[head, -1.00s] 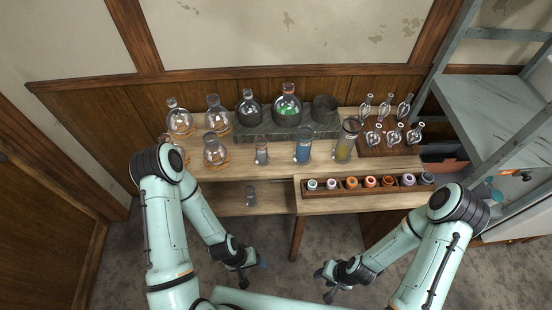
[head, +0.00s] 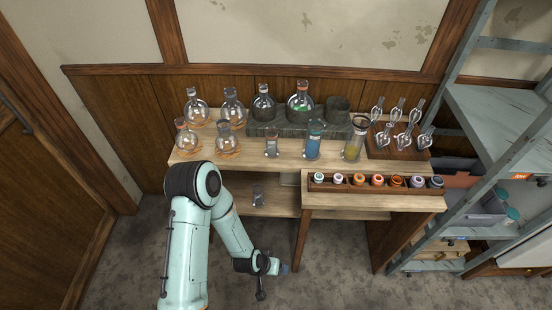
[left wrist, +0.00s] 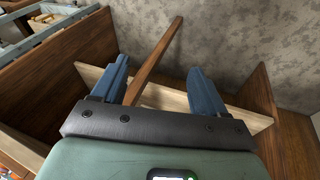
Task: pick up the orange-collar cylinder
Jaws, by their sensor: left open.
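A small grey vessel (head: 257,193) stands on the lower shelf. I cannot make out an orange collar clearly on any of them. My left gripper (head: 273,281) is open and empty, low in front of the bench and apart from all the glassware. In the left wrist view its two blue fingers (left wrist: 159,82) are spread, with only wood furniture and floor beyond. My right gripper is out of view.
Round flasks (head: 226,138) stand at the bench's left. A dark stone block (head: 270,129) holds more vessels at the back. A rack of coloured-cap vials (head: 377,190) lines the front right. Metal shelving (head: 500,110) stands at right. The floor (head: 340,260) in front is clear.

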